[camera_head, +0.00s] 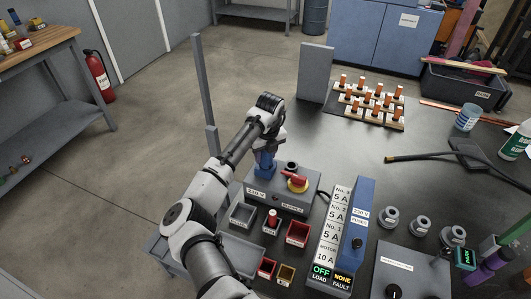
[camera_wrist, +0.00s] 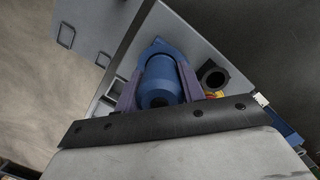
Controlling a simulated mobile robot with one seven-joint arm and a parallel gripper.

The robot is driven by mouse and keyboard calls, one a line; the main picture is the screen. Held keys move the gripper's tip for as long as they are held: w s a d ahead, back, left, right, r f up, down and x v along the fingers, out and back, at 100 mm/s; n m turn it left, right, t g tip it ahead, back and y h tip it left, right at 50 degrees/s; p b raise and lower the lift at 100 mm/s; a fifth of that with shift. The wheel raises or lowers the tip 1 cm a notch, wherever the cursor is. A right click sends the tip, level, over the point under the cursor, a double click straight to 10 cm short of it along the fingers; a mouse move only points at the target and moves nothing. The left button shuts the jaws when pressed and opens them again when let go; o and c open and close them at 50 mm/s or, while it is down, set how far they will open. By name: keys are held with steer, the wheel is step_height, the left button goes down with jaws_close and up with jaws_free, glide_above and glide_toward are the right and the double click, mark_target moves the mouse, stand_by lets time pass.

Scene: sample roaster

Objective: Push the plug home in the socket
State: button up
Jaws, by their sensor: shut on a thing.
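The blue plug (camera_head: 264,164) stands roughly upright at the back left of the grey switch box (camera_head: 311,187). My gripper (camera_head: 265,151) is above it, shut on it. In the wrist view the blue plug (camera_wrist: 162,80) sits between the two purple fingers of my gripper (camera_wrist: 160,88). The blue socket (camera_wrist: 157,46) shows partly behind the plug. The plug meets the socket, but I cannot tell how deep it sits. The plug's lower end and most of the socket are hidden.
A red and yellow rotary switch (camera_head: 297,182) and a dark round opening (camera_head: 292,165) are just right of the plug. Small bins (camera_head: 298,233) stand in front of the box. A blue-sided fuse panel (camera_head: 357,215) is at right. A grey post (camera_head: 203,90) rises at left.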

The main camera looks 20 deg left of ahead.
steer(key=o, duration=1.2)
steer(key=shift+f, duration=0.1)
steer(key=r+b, duration=0.1)
steer(key=r, duration=0.3)
steer(key=d+r+b, duration=0.1)
steer(key=r, duration=0.4)
steer(key=s+r, duration=0.1)
steer(key=r, duration=0.3)
steer(key=shift+s+d+r+b, duration=0.1)
steer(key=shift+d+r+b, duration=0.05)
steer(key=shift+r+b, duration=0.25)
